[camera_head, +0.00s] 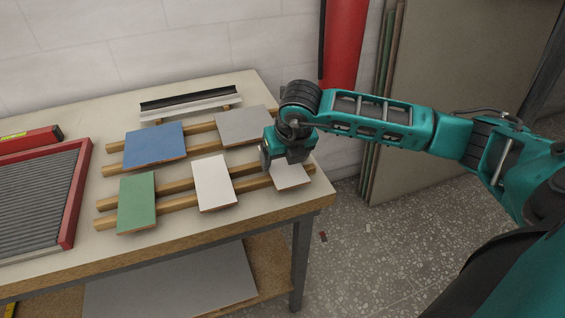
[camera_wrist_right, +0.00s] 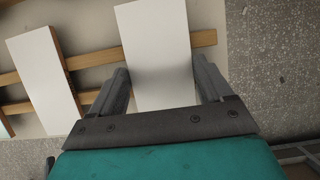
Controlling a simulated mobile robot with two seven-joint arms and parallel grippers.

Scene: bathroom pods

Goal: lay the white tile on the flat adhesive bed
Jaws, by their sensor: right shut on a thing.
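A white tile (camera_head: 292,176) lies at the right end of the front pair of wooden battens, partly hidden by my right gripper (camera_head: 287,160). My right gripper is shut on this tile; in the right wrist view the tile (camera_wrist_right: 154,40) stands between the two fingers (camera_wrist_right: 160,80). It still looks level with the battens. A second white tile (camera_head: 213,184) lies to its left, also in the right wrist view (camera_wrist_right: 44,82). The grey ridged adhesive bed (camera_head: 35,200) sits in a red frame (camera_head: 77,195) at the table's left. My left gripper is not in view.
A green tile (camera_head: 137,203), a blue tile (camera_head: 155,145) and a grey tile (camera_head: 242,126) lie on the battens (camera_head: 178,206). A metal profile (camera_head: 190,103) lies behind them. A red level (camera_head: 30,136) is at far left. Boards (camera_head: 450,90) lean right.

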